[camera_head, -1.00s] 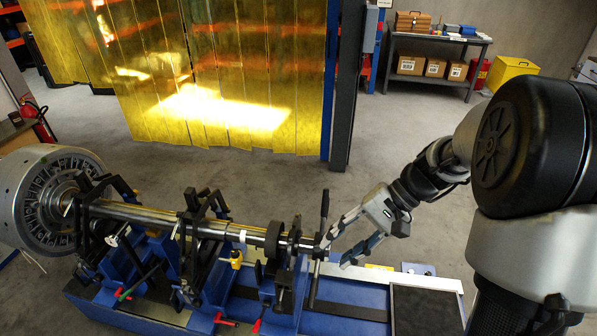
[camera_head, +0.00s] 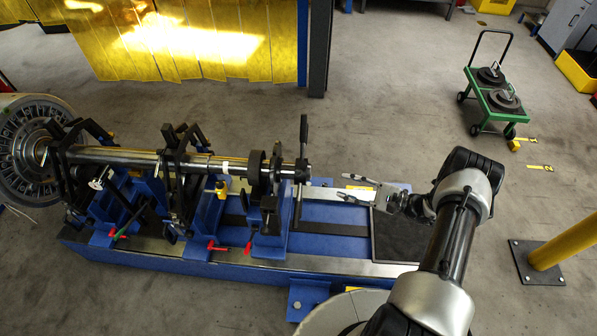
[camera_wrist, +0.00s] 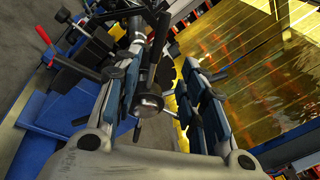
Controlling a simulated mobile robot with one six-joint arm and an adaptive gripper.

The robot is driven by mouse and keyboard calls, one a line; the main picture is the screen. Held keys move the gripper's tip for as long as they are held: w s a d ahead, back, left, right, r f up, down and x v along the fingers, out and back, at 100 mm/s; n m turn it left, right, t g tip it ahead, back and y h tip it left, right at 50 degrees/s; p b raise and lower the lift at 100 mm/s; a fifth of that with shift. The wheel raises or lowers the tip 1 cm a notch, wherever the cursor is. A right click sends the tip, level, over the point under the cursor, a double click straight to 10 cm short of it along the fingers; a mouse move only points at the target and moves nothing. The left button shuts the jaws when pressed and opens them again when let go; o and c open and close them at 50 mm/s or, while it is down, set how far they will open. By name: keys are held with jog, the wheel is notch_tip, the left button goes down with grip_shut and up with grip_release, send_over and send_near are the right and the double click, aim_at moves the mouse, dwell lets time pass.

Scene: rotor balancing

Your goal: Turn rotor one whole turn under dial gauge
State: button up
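The rotor is a long steel shaft (camera_head: 120,158) with a large slotted disc (camera_head: 34,150) at its left end. It lies across black and blue supports on the blue balancing bed (camera_head: 340,214). A dark upright bar (camera_head: 302,145) stands across the shaft's right end. My gripper (camera_head: 343,187) is open and empty to the right of that bar, apart from it. In the wrist view, the round shaft end (camera_wrist: 148,102) shows between the spread fingers. A small yellow item (camera_head: 221,190) sits below the shaft; I cannot tell whether it is the dial gauge.
A dark mat (camera_head: 398,238) lies at the bed's right end. Red-handled clamps (camera_head: 215,246) line the front. A yellow post (camera_head: 565,243) stands at right, and a green cart (camera_head: 493,98) with weights stands behind. Yellow curtains (camera_head: 190,40) hang at the back.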

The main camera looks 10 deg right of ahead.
aim_at(298, 173)
jog(key=b+x, duration=0.1)
jog(key=x, duration=1.5)
jog(key=shift+w+a, duration=0.1)
jog(key=shift+a, duration=0.1)
jog(key=shift+c, duration=0.3)
grip_shut()
